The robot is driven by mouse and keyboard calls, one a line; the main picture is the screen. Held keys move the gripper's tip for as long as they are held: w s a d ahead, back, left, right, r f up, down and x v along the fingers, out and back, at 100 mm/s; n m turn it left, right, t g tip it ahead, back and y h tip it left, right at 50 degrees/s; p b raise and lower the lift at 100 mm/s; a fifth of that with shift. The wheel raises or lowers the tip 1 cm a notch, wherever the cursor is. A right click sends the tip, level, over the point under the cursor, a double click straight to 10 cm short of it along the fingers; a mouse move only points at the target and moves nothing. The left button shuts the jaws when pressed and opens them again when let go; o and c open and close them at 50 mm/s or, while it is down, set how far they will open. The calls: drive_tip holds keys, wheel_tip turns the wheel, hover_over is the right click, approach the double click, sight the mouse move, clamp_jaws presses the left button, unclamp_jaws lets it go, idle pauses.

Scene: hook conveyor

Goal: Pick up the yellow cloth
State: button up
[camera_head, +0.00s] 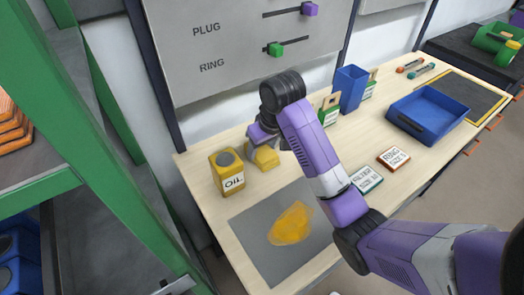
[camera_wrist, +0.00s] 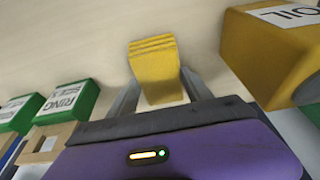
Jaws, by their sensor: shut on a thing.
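The yellow cloth (camera_head: 266,158) is a folded, layered block at the back of the wooden table, to the right of the oil can. In the wrist view the cloth (camera_wrist: 153,62) sits between the two grey fingers. My gripper (camera_wrist: 158,92) is shut on it, and in the head view my gripper (camera_head: 264,142) is directly above and around it. I cannot tell whether the cloth still touches the table. Part of the cloth is hidden by the gripper and arm.
A yellow oil can (camera_head: 229,172) stands close on the left. A yellow spill (camera_head: 291,224) lies on a grey mat (camera_head: 254,256) in front. A tall blue bin (camera_head: 350,88), a blue tray (camera_head: 428,113) and small labelled cards (camera_head: 393,158) are to the right.

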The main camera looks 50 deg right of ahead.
sight(262, 150)
drive_tip(key=shift+r, duration=0.1)
wheel_tip(262, 150, up, 20)
drive_tip(key=p, duration=1.3)
drive_tip(key=shift+p, duration=0.35)
